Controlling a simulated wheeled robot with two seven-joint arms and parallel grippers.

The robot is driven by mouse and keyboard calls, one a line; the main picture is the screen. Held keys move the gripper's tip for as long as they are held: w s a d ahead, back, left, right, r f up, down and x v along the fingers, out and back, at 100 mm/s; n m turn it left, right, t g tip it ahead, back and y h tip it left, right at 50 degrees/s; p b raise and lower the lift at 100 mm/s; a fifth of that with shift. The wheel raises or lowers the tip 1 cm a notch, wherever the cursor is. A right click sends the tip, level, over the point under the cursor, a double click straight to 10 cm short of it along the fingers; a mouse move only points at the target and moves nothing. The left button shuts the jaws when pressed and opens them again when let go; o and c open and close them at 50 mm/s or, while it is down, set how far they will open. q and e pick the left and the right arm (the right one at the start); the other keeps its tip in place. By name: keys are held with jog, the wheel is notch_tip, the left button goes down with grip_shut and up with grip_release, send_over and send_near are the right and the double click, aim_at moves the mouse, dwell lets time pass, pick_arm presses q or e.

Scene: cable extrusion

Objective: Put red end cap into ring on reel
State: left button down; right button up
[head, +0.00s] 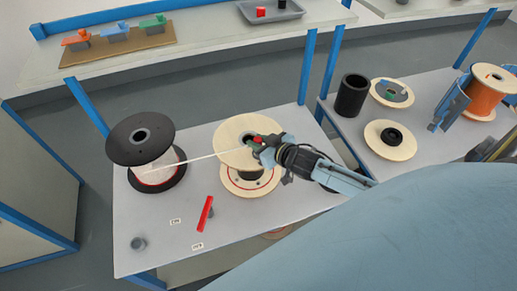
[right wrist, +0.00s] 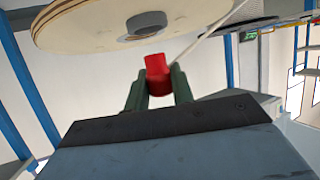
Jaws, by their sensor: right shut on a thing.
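The red end cap (right wrist: 158,75) is held between the green fingers of my right gripper (right wrist: 160,92) in the right wrist view. In the head view my right gripper (head: 258,142) is at the light wooden reel (head: 232,132), and a bit of red shows at its fingertips. In the right wrist view the reel's wooden flange (right wrist: 100,25) is close above the cap, with a grey ring (right wrist: 146,24) at its centre. The cap appears apart from the ring. A white cable (head: 200,158) runs from the black reel (head: 140,138) to the gripper. My left gripper is not in view.
A red bar-like tool (head: 205,213) and a small grey cup (head: 138,243) lie on the table (head: 180,255). The side table holds a black cylinder (head: 351,95), wooden discs (head: 389,145) and an orange reel (head: 487,92). The front middle of the table is mostly clear.

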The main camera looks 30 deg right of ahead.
jog(key=shift+f, duration=1.5)
jog(key=shift+f+b, duration=0.2)
jog(key=shift+b, duration=0.15)
jog(key=o, duration=1)
jog(key=shift+r, duration=0.1)
jog(key=shift+s+r, duration=0.1)
jog(key=shift+r, duration=0.05)
jog(key=p+v, duration=0.1)
jog(key=v, duration=1.1)
jog(key=shift+p, duration=0.3)
